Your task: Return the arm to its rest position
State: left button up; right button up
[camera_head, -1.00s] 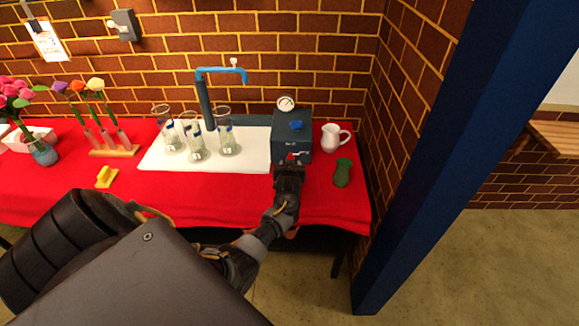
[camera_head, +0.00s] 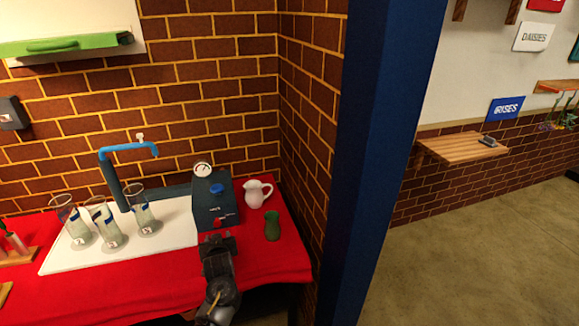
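My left gripper (camera_head: 218,242) is at the front of the blue-grey box (camera_head: 212,202), just below its red knob (camera_head: 220,222). Its arm comes up from the bottom edge of the view. I cannot tell whether it touches the box or whether its fingers are apart. No object shows in it. My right gripper is not in view.
A white pitcher (camera_head: 256,194) and a green vase (camera_head: 272,226) stand right of the box on the red cloth (camera_head: 150,285). Several glass cylinders and a blue tap (camera_head: 128,150) are at left on a white board (camera_head: 175,246). A blue post (camera_head: 385,160) rises at right.

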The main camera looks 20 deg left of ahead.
pick_arm(q)
jog(key=s+d+f+m+g+h, duration=0.2)
jog(key=s+d+f+m+h, duration=0.25)
jog(key=s+d, duration=0.65)
jog(key=s+d+r+m+g+h, duration=0.1)
jog(key=s+d+m+g+h, duration=0.3)
jog(key=s, duration=0.8)
jog(key=s+d+r+m+g, duration=0.1)
jog(key=s+d, duration=0.5)
jog(key=s, duration=0.6)
notch_tip(320, 180, down, 26)
jog(key=s+g, duration=0.1)
jog(key=s, duration=0.1)
jog(key=s+a+f+g, duration=0.1)
jog(key=s+a+f, duration=0.2)
jog(key=s+f, duration=1.2)
jog(key=shift+s+g, duration=0.3)
jog(key=shift+s, duration=0.15)
